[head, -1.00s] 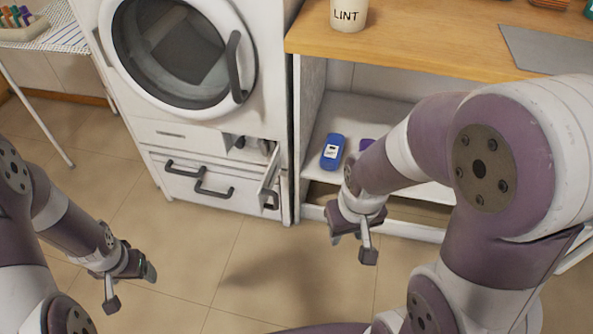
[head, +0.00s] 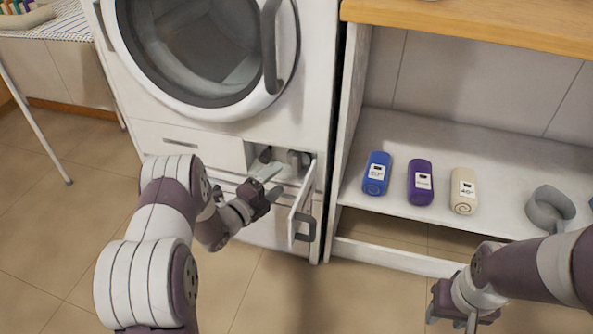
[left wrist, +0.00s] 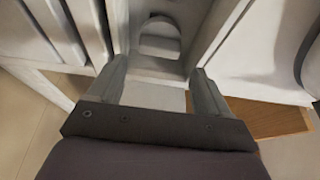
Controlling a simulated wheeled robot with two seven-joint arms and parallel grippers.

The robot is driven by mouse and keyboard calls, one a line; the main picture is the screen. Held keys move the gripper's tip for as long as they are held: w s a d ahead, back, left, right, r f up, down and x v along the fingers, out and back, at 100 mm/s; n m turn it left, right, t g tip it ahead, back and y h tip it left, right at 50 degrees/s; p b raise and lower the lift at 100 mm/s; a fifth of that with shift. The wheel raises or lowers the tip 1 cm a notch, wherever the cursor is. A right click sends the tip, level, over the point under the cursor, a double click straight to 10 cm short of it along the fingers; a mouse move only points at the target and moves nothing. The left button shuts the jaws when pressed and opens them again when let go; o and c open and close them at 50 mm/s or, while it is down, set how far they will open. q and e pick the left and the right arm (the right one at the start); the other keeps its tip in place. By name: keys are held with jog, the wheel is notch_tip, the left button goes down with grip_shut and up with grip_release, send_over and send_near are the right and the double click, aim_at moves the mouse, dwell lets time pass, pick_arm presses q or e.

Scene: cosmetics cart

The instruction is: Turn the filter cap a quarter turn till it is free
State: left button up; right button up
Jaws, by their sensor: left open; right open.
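The grey filter cap (head: 298,158) sits in the small open compartment at the washing machine's lower right. It also shows in the left wrist view (left wrist: 158,45), at top centre, beyond my fingertips. My left gripper (head: 272,183) is just in front of the compartment, at its lower left edge in the head view. It is open and empty, its two fingers (left wrist: 157,80) spread on either side of the line toward the cap, not touching it. My right gripper (head: 454,320) is open and empty, low over the floor in front of the shelf unit.
The compartment's hatch (head: 301,210) stands open at its right, close to my left gripper. A washing machine drum door (head: 200,50) is above.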

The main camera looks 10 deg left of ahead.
aim_at(293, 166)
pick_arm(q)
jog(key=b+x, duration=0.1)
jog(key=x, duration=0.2)
jog(key=b+x, duration=0.2)
jog(key=x, duration=0.2)
jog(key=shift+f, duration=0.25)
jog(key=shift+w+d+r, duration=0.15)
jog(key=shift+w, duration=0.2)
jog(key=c, duration=0.7)
